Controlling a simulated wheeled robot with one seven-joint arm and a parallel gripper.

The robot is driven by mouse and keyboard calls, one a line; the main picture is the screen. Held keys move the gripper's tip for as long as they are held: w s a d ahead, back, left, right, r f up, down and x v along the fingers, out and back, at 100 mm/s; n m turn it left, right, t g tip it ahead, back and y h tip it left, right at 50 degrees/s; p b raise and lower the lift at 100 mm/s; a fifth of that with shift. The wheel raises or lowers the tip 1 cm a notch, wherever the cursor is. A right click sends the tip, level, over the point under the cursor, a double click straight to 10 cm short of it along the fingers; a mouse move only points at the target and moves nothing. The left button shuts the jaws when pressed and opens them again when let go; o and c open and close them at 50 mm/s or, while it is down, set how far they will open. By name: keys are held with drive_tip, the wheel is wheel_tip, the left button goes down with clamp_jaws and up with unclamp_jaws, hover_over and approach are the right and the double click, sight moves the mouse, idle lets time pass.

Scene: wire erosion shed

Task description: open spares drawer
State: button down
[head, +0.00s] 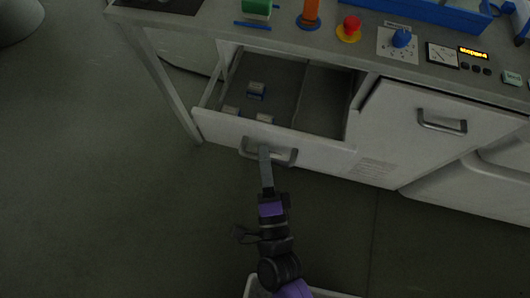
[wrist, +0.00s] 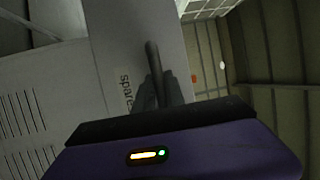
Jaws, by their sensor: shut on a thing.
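My gripper (head: 265,154) is shut on this handle, near the handle's middle. In the wrist view the drawer front (wrist: 119,40) bears the word "spares", and my gripper's fingers (wrist: 160,92) close around the dark handle bar (wrist: 153,57). The exact finger contact is dark and partly hidden.
A closed cabinet door with a handle (head: 442,122) is right of the drawer. The bench top holds a red mushroom button (head: 351,25), a blue knob (head: 401,38), a gauge (head: 442,55) and a blue tray (head: 440,12). The floor (head: 110,220) in front and left is clear.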

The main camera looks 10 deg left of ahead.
drive_tip(key=c, duration=1.4)
unclamp_jaws()
drive_tip(key=b+v, duration=0.1)
drive_tip(key=v, duration=0.6)
drive_tip(key=shift+s+d, duration=0.15)
drive_tip(key=shift+s, duration=0.2)
drive_tip(key=shift+f, duration=0.15)
